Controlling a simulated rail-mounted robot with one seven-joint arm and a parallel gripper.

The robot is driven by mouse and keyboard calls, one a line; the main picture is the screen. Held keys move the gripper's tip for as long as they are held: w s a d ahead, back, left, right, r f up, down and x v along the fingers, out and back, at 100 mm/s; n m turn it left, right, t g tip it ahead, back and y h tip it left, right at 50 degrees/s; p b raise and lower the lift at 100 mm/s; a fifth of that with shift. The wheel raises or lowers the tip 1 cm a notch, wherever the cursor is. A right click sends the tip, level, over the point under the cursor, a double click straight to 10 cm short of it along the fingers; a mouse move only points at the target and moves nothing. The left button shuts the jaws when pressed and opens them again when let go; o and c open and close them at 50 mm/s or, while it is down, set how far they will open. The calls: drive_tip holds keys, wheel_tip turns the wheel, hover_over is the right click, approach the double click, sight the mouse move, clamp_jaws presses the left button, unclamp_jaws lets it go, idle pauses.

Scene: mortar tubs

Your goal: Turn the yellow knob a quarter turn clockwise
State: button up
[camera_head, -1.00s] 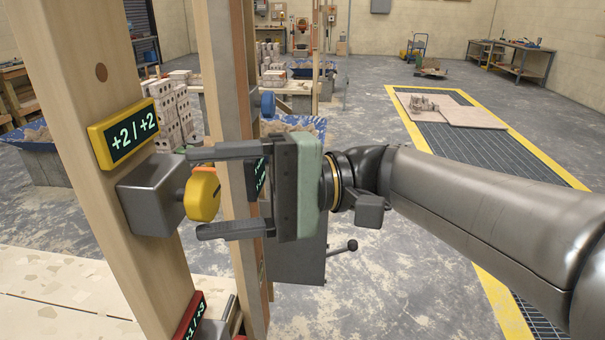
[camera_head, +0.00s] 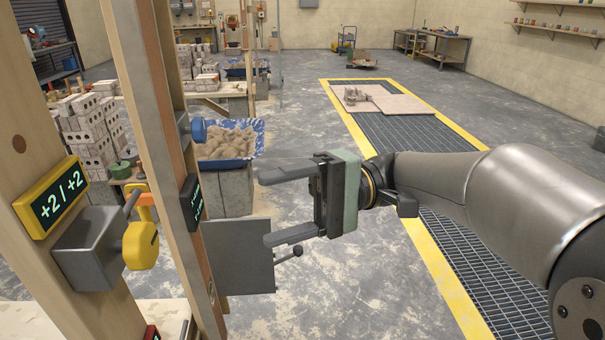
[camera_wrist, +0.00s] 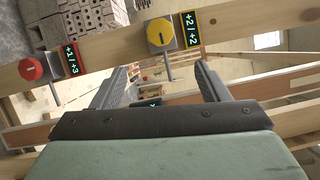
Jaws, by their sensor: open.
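The yellow knob (camera_head: 141,246) sits on a grey box (camera_head: 92,248) fixed to a wooden post, below a yellow-framed display (camera_head: 52,197) reading "+2 / +2". In the wrist view the yellow knob (camera_wrist: 160,33) faces me with a dark mark on its face, beyond the fingertips. My gripper (camera_head: 263,209) is open and empty, to the right of the knob and well apart from it. Its two fingers point left toward the posts. In the wrist view my gripper (camera_wrist: 160,75) shows both fingers spread with nothing between them.
A red knob (camera_wrist: 31,69) with a "+1 / +3" display sits beside the yellow one in the wrist view. A blue knob (camera_head: 199,130) is on the second post (camera_head: 165,150). A blue tub of mortar (camera_head: 228,140) stands behind.

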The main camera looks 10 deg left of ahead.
drive_tip(key=p+v, duration=0.2)
drive_tip(key=p, duration=0.3)
drive_tip(key=shift+w+d, duration=0.1)
drive_tip(key=shift+d, duration=0.15)
drive_tip(key=s+d+f+m+t+h, duration=0.25)
drive_tip(key=s+f+h, duration=0.25)
drive_tip(key=f, duration=0.4)
drive_tip(key=s+d+f+m+t+h, duration=0.1)
drive_tip(key=d+f+t+h, duration=0.3)
drive_tip(key=d, duration=0.4)
drive_tip(key=s+d+f+m+t+h, duration=0.1)
drive_tip(key=d+f+t+h, duration=0.3)
drive_tip(key=d, duration=0.5)
wheel_tip(320, 180, down, 3)
drive_tip(key=shift+f+m+h, duration=0.1)
drive_tip(key=shift+m+h, duration=0.25)
drive_tip(key=shift+h, duration=0.75)
drive_tip(key=shift+a+t, duration=0.15)
drive_tip(key=shift+t, duration=0.1)
